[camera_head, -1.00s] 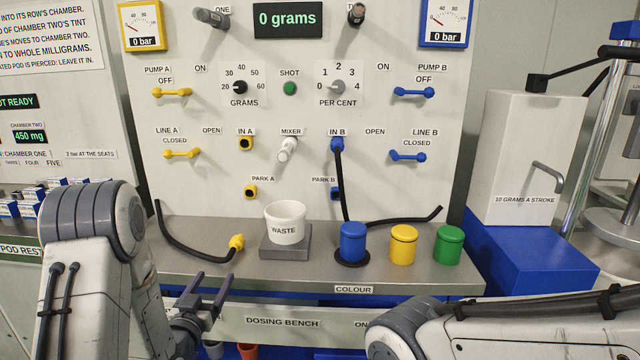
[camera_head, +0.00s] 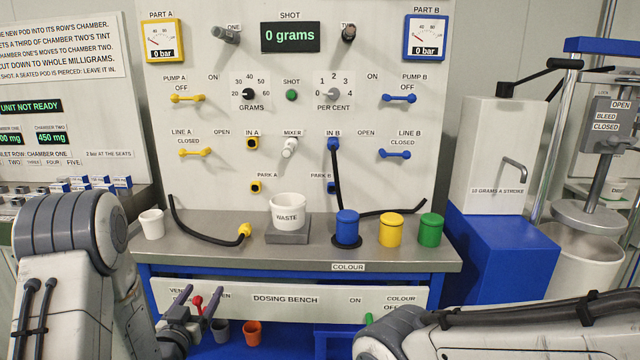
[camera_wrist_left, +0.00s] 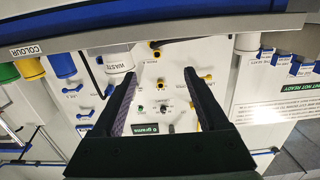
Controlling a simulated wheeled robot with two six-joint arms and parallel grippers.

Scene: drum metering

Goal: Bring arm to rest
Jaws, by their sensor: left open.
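My left gripper (camera_head: 199,302) is open and empty, low in front of the dosing bench (camera_head: 325,299), its two dark fingers apart and pointing up in the head view. In the left wrist view my open left gripper (camera_wrist_left: 160,78) has nothing between its fingers; the bench panel shows inverted beyond them. My right arm (camera_head: 490,330) reaches in along the lower right; its gripper is out of the head view.
The bench top holds a white cup (camera_head: 151,224), the waste cup (camera_head: 288,212), and blue (camera_head: 347,228), yellow (camera_head: 391,230) and green (camera_head: 431,229) pots. A red valve handle (camera_head: 197,304) is close to my left fingers. Small grey (camera_head: 221,330) and orange (camera_head: 252,333) cups stand below.

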